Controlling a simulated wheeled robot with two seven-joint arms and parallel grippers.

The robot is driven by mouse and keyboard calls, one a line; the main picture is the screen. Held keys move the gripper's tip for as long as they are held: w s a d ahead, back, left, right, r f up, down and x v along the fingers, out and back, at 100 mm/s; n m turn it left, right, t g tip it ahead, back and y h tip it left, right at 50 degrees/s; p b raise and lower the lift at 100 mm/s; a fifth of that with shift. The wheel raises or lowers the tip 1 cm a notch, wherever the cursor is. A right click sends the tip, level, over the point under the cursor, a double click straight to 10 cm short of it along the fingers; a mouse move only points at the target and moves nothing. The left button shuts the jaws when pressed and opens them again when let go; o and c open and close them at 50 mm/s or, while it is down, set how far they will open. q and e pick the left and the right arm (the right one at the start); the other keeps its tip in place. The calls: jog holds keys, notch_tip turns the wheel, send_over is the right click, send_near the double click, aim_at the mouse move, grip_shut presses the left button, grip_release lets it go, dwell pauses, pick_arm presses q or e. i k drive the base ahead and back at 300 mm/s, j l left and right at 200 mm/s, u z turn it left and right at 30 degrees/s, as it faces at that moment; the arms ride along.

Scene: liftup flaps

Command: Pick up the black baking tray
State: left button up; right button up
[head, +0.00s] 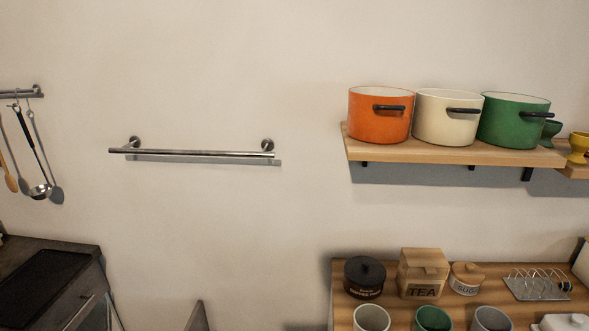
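A flat black rectangular thing (43,280) lies on top of the dark cabinet (70,251) at the lower left of the head view. The left edge of the picture cuts it off. I cannot tell whether it is the black baking tray or a hob. No other black tray shows. Neither of my grippers is in view.
A metal rail (190,153) is on the wall. Utensils (38,160) hang at far left. An upper shelf (455,152) holds three pots. A lower wooden surface (400,312) holds canisters, cups and a toast rack (538,284). A brown pointed thing (196,318) shows at the bottom.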

aim_at(26, 292)
jog(key=u, duration=0.9)
